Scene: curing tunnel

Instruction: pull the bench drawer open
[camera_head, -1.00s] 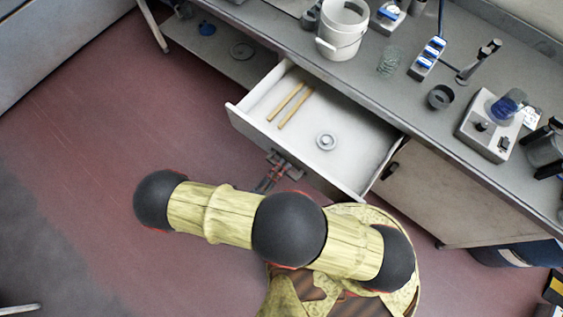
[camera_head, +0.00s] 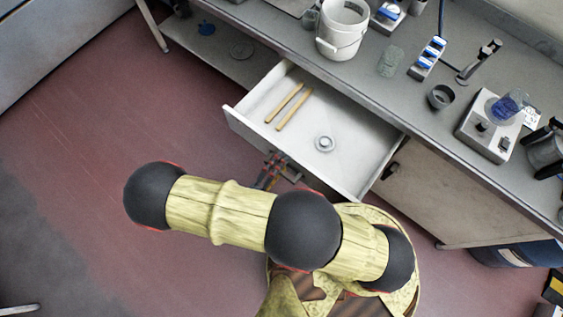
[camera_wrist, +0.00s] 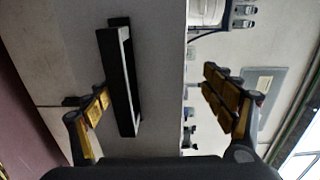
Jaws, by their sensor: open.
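The bench drawer (camera_head: 352,128) stands pulled out from under the bench top in the head view, its white inside showing. Two wooden sticks and a small pale ring lie in it. My gripper (camera_head: 276,166) is just outside the drawer front, partly hidden by my arm. In the wrist view my gripper (camera_wrist: 156,85) is open, with fingers wide apart. The black bar handle (camera_wrist: 124,80) is on the pale drawer front, between the fingers and close to the left one. Neither finger is seen clamped on it.
The bench top (camera_head: 300,48) holds a white bucket (camera_head: 342,28), a dark cup (camera_head: 440,97) and a grey device (camera_head: 490,128). A cabinet door (camera_head: 440,195) is right of the drawer. The red floor left of the drawer is clear.

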